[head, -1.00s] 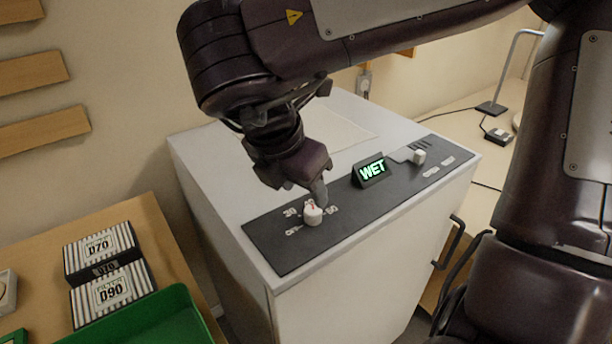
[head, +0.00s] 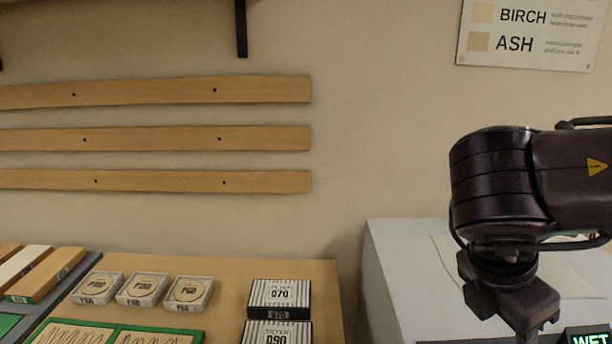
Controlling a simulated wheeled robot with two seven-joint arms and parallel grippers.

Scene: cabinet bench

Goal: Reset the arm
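My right arm comes in from the right, and its dark gripper (head: 526,318) points down over the white cabinet (head: 397,270). The fingertips are cut off by the bottom edge, so whether they are open or shut is hidden. A lit display reading WET (head: 590,338) shows partly at the bottom right corner, to the right of the gripper. The dial on the cabinet's panel is out of view. My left gripper is not in view.
A wooden bench at lower left holds striped filter boxes (head: 280,292), several small boxes with round discs (head: 142,288) and green-edged sheets (head: 75,334). Wooden rails (head: 150,139) and a BIRCH/ASH sign (head: 530,32) are on the wall.

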